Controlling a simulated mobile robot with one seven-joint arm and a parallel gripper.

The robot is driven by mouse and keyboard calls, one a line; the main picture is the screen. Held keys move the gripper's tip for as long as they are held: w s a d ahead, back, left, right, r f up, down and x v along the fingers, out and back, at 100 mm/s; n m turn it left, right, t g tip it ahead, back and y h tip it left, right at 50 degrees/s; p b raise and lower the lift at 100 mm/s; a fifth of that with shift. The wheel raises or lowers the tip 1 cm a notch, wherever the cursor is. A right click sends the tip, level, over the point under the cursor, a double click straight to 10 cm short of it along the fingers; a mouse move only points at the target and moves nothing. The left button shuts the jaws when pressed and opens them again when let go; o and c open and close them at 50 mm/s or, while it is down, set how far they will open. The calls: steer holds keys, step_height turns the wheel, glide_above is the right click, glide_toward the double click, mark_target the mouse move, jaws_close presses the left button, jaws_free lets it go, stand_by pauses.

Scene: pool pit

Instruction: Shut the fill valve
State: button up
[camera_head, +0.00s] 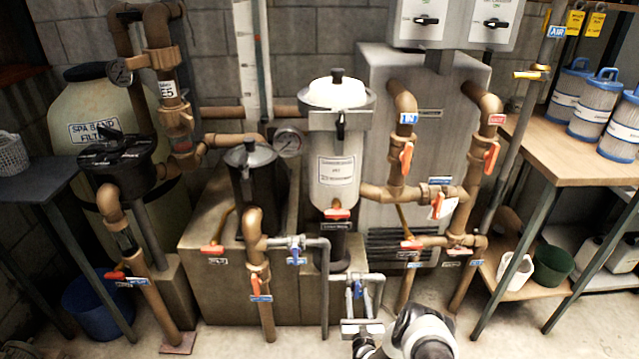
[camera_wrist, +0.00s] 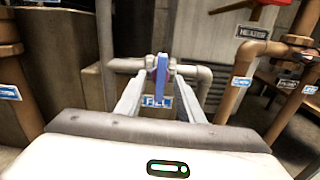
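The fill valve has a blue lever handle (camera_wrist: 161,78) that stands roughly upright in the wrist view, on a thin grey pipe. A blue FILL label (camera_wrist: 157,102) shows just below it. My gripper (camera_wrist: 161,66) points at the valve, with one finger on each side of the handle. The gripper also shows in the head view (camera_head: 362,318).
Red-handled valves stand around, including one at the lower left (camera_head: 118,275). Brown pipes, a grey heater cabinet (camera_head: 440,140) and a workbench (camera_head: 570,165) surround the spot. Open floor lies in front.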

steer(key=s, duration=0.6)
steer(key=shift+s, duration=0.2)
stand_by(0.9)
